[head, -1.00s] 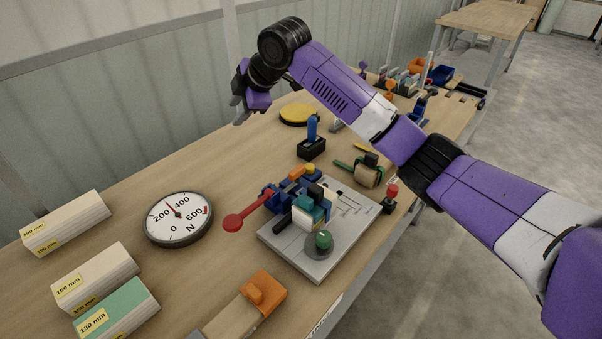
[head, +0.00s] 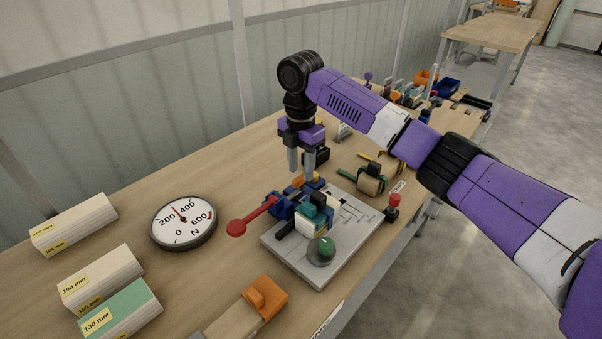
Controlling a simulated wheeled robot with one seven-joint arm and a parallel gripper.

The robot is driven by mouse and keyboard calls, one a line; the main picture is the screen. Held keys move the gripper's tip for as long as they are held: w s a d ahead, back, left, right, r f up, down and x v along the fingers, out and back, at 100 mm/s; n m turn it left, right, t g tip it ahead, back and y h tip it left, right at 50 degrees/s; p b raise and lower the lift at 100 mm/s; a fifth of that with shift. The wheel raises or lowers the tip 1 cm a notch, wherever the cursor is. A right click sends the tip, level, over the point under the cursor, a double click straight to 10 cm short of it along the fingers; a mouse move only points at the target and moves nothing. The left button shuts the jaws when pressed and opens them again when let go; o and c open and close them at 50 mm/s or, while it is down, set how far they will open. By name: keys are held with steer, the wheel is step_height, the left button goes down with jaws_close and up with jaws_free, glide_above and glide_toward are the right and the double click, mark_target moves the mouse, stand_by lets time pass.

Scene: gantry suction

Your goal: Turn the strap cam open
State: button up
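A tan bundle (head: 371,184) with a green and yellow strap lies on the bench right of centre. A dark piece (head: 374,169) on top of it looks like the strap cam, but it is too small to tell its position. My gripper (head: 301,173) points straight down to the left of this bundle. Its two fingers are apart with nothing visible between them. In the picture the fingertips are just above the orange and blue parts of a clamp fixture (head: 290,205); I cannot tell whether they touch.
The fixture stands on a grey plate (head: 330,262) with a red-knobbed lever (head: 237,228) reaching left. A round force gauge (head: 183,223) and several long blocks lie at left. An orange-ended block (head: 265,296) is in front.

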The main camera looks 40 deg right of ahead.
steer(key=shift+f, duration=1.2)
jaws_close()
